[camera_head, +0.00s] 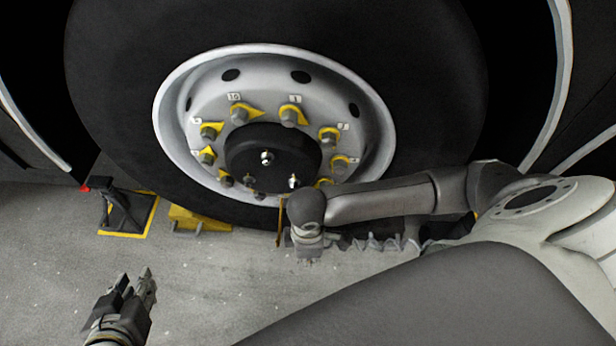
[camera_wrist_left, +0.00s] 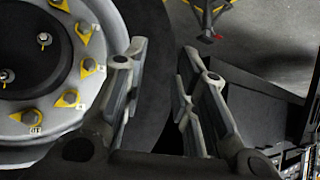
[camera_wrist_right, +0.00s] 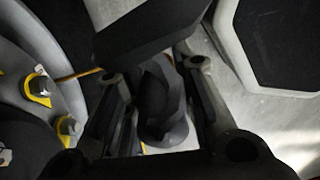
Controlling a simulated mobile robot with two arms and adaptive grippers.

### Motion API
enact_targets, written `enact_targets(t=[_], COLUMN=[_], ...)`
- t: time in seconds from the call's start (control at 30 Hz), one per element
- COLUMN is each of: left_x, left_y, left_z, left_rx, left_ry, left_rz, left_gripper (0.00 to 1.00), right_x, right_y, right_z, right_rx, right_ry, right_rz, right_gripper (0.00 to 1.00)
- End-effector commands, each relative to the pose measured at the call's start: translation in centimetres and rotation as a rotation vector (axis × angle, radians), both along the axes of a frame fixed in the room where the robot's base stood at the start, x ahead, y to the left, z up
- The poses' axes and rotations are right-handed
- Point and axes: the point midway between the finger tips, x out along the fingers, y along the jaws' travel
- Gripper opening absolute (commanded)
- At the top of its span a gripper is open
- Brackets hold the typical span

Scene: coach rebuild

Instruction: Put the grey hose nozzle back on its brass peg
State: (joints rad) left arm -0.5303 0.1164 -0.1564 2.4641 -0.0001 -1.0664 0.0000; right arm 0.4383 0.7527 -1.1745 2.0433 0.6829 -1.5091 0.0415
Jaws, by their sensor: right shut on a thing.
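My right gripper (camera_head: 308,250) is in front of the lower part of the wheel. In the right wrist view my right gripper (camera_wrist_right: 155,95) is shut on a dark grey, rounded piece, which looks like the hose nozzle (camera_wrist_right: 162,112). Its outer end is partly hidden behind a dark block shape. A thin brass-coloured upright piece (camera_head: 281,222), possibly the peg, shows just left of my right gripper in the head view. My left gripper (camera_head: 135,282) is open and empty above the floor at the lower left; its spread fingers also show in the left wrist view (camera_wrist_left: 160,75).
A large wheel (camera_head: 85,100) with a pale rim and yellow-marked nuts fills the back. A grey coiled hose (camera_head: 372,244) runs right of my right gripper. A black jack stand (camera_head: 121,208) and a yellow chock (camera_head: 200,219) stand left. The floor between my grippers is clear.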

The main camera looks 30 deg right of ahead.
Motion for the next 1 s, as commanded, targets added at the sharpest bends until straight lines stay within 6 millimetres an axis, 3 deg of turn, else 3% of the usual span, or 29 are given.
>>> enact_targets(t=[1.0], left_x=[-4.6], left_y=[1.6], left_z=[-2.8], left_rx=[0.054], left_ry=[0.252], left_rz=[0.020], left_gripper=[0.27], right_x=[0.0], right_y=[0.0], right_z=[0.7], right_rx=[0.001], right_ry=[0.000], right_rz=[0.000], right_gripper=[0.00])
